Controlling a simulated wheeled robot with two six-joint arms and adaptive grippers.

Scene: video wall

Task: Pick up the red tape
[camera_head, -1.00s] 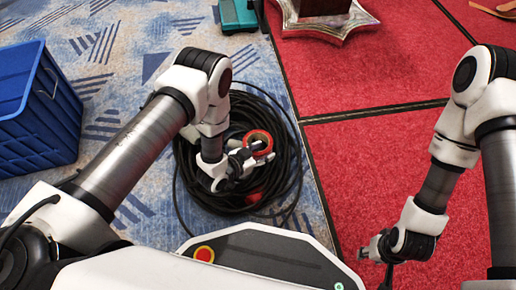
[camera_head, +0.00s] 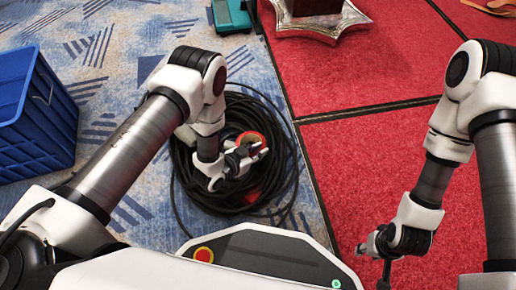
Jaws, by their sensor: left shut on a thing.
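The red tape (camera_head: 250,134) is a small red ring over the coil of black cable in the head view. My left gripper (camera_head: 257,154) is at the tape's near side and shut on it. The fingers cover the lower part of the ring. My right gripper (camera_head: 370,252) hangs over the red carpet, far from the tape. Its fingers are too small and dark to tell whether they are open.
The coil of black cable (camera_head: 284,180) lies on the blue patterned carpet, with a red part (camera_head: 252,197) on it. A blue crate (camera_head: 36,115) stands at the left. A teal case (camera_head: 231,15) and a star-shaped metal base (camera_head: 318,24) are at the back.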

